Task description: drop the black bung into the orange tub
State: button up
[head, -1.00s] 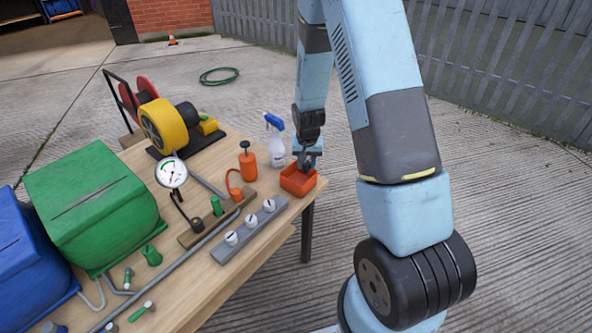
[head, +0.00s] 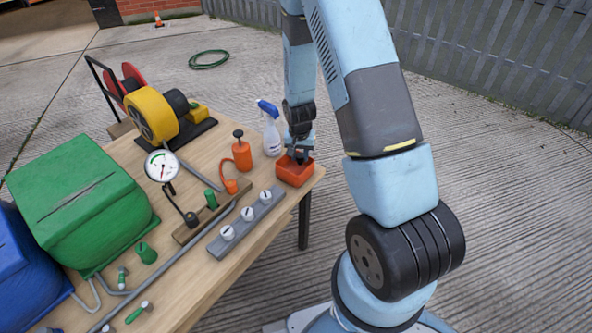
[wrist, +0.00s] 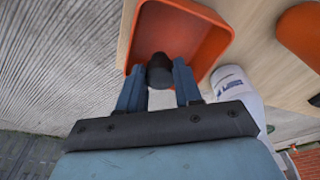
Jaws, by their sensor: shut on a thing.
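The orange tub (head: 295,172) stands at the right corner of the wooden table in the head view. In the wrist view the open tub (wrist: 213,36) lies just beyond the fingers. My gripper (wrist: 160,76) is shut on the black bung (wrist: 160,68), which sits between its two blue fingers. The bung overlaps the near part of the tub in the wrist view.
A spray bottle (head: 270,130) stands close behind the tub, next to an orange pump bottle (head: 243,153). A grey strip with white knobs (head: 248,222) lies left of the tub. A pressure gauge (head: 161,166) and a green bag-like box (head: 82,200) stand further left.

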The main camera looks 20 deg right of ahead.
jog(key=shift+f, duration=0.2)
jog(key=o, duration=1.1)
jog(key=shift+r, duration=0.1)
jog(key=r, duration=0.4)
jog(key=s+r, duration=0.1)
jog(key=r, duration=0.4)
jog(key=s+r, duration=0.1)
jog(key=r, duration=0.3)
jog(key=shift+a+r, duration=0.2)
jog(key=shift+a, duration=0.15)
